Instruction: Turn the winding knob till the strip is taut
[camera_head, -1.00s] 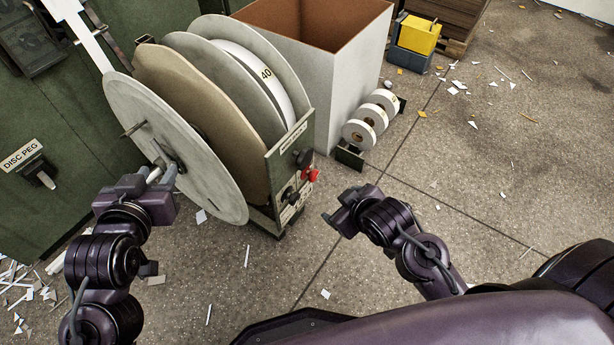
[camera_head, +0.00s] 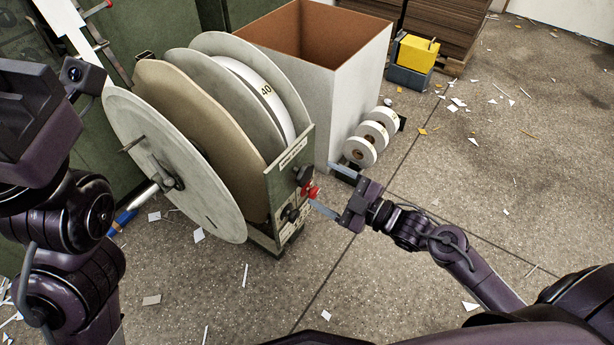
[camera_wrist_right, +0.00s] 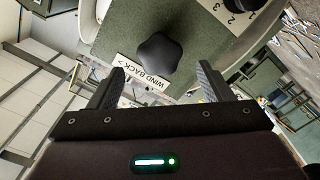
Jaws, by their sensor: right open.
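The green feeder panel (camera_head: 288,165) carries a black knob (camera_head: 303,174), a red knob (camera_head: 311,191) and a lower black knob (camera_head: 290,214). My right gripper (camera_head: 333,190) is open in front of them, its fingers pointing at the panel. In the right wrist view a black lobed knob (camera_wrist_right: 158,52) lies ahead between the open fingers (camera_wrist_right: 163,83), beside a "WIND BACK" label (camera_wrist_right: 140,78); no grip on it shows. The white strip reel (camera_head: 262,90) marked 40 sits between discs; strip tension cannot be told. My left gripper (camera_head: 82,78) is raised at the left, its fingers unclear.
A large grey disc (camera_head: 150,120) faces left. A tall open white bin (camera_head: 350,85) stands behind the feeder, with small white rolls (camera_head: 360,152) beside it.

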